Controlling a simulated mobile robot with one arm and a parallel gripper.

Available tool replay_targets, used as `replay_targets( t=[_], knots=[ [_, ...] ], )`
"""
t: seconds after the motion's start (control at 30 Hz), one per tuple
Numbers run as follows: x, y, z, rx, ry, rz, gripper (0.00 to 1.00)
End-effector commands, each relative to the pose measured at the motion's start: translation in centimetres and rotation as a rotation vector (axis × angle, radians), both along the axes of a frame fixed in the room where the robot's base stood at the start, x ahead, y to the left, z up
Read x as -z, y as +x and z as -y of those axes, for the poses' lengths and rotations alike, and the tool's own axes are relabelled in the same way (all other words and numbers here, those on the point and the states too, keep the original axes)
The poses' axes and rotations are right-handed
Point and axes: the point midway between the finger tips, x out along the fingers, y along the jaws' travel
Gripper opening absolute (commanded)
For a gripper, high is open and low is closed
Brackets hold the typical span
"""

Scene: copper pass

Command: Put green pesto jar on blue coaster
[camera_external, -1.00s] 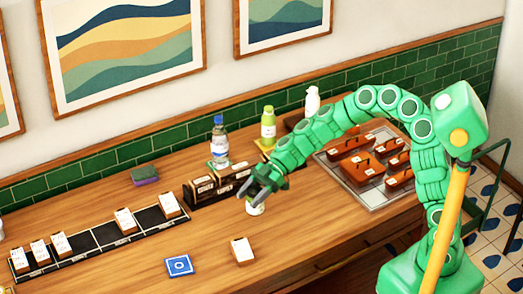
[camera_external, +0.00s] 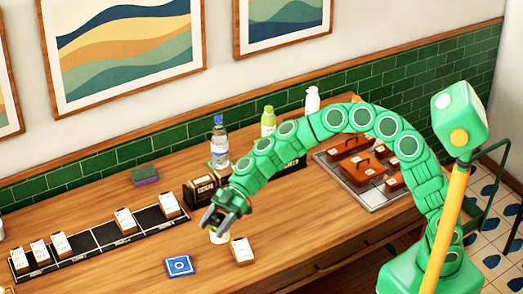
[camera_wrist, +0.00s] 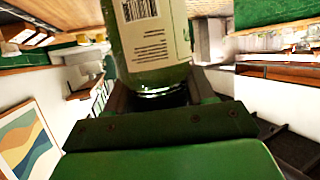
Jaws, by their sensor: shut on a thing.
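My gripper (camera_external: 214,224) is shut on the green pesto jar (camera_wrist: 150,45). In the wrist view the jar is glass with a pale barcode label, and its top is cut off by the picture's edge. In the external view only a small pale part of the jar (camera_external: 218,238) shows below the fingers. The blue coaster (camera_external: 179,265) lies flat near the front of the counter, with a white mark on it and nothing on top. My gripper is above and to the right of it in the picture.
A white-topped box (camera_external: 242,250) stands just right of the jar. A black rack (camera_external: 105,236) with several boxes lies to the left. A water bottle (camera_external: 219,142), a green-capped bottle (camera_external: 268,122) and a dark box (camera_external: 200,189) stand behind.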

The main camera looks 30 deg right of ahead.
Motion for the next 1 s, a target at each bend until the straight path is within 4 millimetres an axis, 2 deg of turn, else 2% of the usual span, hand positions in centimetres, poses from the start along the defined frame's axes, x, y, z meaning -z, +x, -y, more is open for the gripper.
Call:
replay_targets(
  t=[0.87, 1.0],
  knots=[
    [3.7, 4.4, -7.1, 0.0, 0.0, 0.0, 0.0],
    [4.8, 5.0, -8.1, 0.001, -0.002, 0.001, 0.0]
  ],
)
